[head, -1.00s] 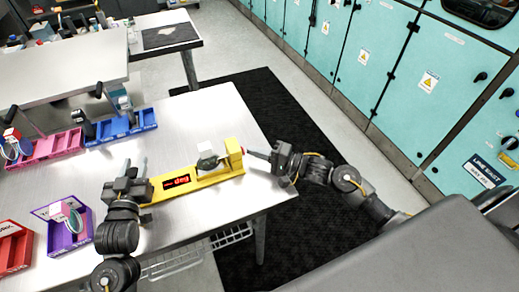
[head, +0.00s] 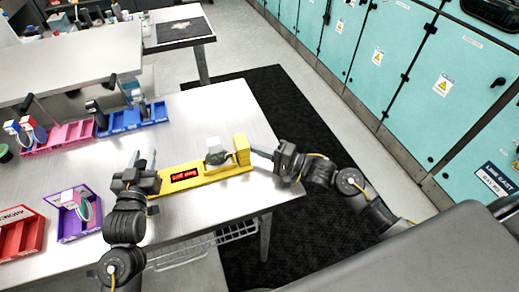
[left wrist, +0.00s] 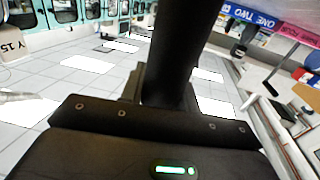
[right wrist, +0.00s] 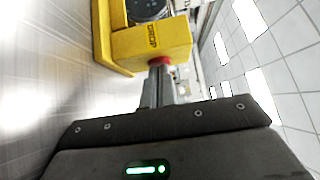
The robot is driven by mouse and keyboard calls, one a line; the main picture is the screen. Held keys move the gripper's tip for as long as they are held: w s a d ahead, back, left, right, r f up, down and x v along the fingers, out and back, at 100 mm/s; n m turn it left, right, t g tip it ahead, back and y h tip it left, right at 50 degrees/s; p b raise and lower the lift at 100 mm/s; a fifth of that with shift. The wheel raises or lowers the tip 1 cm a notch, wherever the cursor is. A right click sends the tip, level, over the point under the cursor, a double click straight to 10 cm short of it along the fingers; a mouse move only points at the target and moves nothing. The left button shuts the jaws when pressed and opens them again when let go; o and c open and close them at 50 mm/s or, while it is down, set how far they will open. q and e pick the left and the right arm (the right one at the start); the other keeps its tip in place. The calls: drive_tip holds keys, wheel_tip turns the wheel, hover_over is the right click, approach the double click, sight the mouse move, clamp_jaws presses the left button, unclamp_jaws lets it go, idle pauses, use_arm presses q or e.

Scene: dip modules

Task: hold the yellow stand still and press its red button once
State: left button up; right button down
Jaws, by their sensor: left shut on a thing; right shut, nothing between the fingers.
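The yellow stand (head: 208,177) lies on the metal table, with a red-lettered display on its bar, a grey-white part near its right end and an upright yellow block. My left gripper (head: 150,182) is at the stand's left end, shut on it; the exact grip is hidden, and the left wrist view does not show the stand. My right gripper (head: 254,153) is shut with nothing between its fingers. Its tips are at the outer face of the block. In the right wrist view the red button (right wrist: 160,61) sits on the block, and the fingertips (right wrist: 160,72) are against or very near it.
A pink tray (head: 65,135), a blue tray (head: 135,121), a purple bin (head: 76,222) and a red bin (head: 17,235) stand on the left of the table. The tabletop behind the stand is clear. A dark mat and teal cabinets lie to the right.

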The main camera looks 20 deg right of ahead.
use_arm(q)
drive_tip(key=shift+s+d, duration=0.1)
drive_tip(key=shift+d, duration=0.25)
use_arm(e)
drive_tip(key=d, duration=0.4)
drive_tip(key=shift+s, duration=0.1)
use_arm(q)
drive_tip(key=shift+a, duration=0.2)
use_arm(e)
drive_tip(key=v, duration=0.9)
drive_tip(key=shift+s+d, duration=0.2)
drive_tip(key=shift+d, duration=0.05)
use_arm(q)
drive_tip(key=o, duration=1)
use_arm(e)
drive_tip(key=shift+r, duration=0.15)
use_arm(q)
drive_tip(key=shift+p+v, duration=0.65)
drive_tip(key=shift+v, duration=0.45)
drive_tip(key=p+v, duration=0.2)
drive_tip(key=v, duration=0.4)
drive_tip(key=shift+s+a, duration=0.15)
drive_tip(key=shift+s, duration=0.25)
use_arm(e)
wheel_tip(320, 180, up, 4)
drive_tip(key=shift+f, duration=0.2)
